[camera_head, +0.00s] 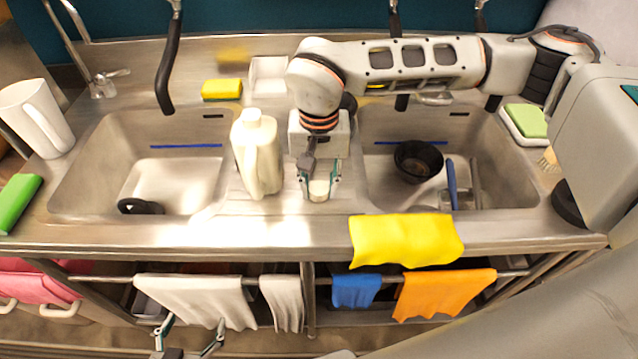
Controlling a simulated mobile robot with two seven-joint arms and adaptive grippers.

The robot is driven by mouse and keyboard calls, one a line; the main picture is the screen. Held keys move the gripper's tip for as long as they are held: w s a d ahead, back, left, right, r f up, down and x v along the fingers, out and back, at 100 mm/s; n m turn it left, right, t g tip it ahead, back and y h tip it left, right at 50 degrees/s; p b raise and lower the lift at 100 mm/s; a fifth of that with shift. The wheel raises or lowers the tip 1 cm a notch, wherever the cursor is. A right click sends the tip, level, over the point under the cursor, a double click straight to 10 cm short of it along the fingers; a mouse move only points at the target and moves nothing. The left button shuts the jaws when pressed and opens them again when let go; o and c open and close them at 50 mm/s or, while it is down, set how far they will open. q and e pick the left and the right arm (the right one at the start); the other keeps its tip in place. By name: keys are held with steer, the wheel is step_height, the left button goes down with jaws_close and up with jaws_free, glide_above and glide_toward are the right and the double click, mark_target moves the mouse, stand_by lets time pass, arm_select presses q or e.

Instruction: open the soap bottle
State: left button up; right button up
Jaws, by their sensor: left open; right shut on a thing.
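The soap bottle (257,160) is a cream-white jug with a handle. It stands upright on the steel strip between the two sinks. My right gripper (318,188) points down just right of the bottle, apart from it. It is shut on a small pale round piece (319,191) that looks like a cap. A narrow pale top shows on the bottle, and I cannot tell whether it is a bare neck or a cap. My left gripper (190,338) is open and empty, low in front of the counter by the hanging white towel.
A left sink (80,170) and a right sink (505,165) flank the bottle, with a dark bowl (418,160) in the right one. A white pitcher (38,118) stands far left. A yellow cloth (405,240) hangs over the front edge. A yellow sponge (222,89) lies behind.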

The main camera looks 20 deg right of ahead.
mark_target(319, 189)
steer(key=shift+f, duration=0.1)
steer(key=o, duration=1.2)
steer(key=shift+o, duration=0.2)
step_height(319, 189, up, 12)
steer(key=shift+b, duration=0.4)
steer(key=shift+s, duration=0.1)
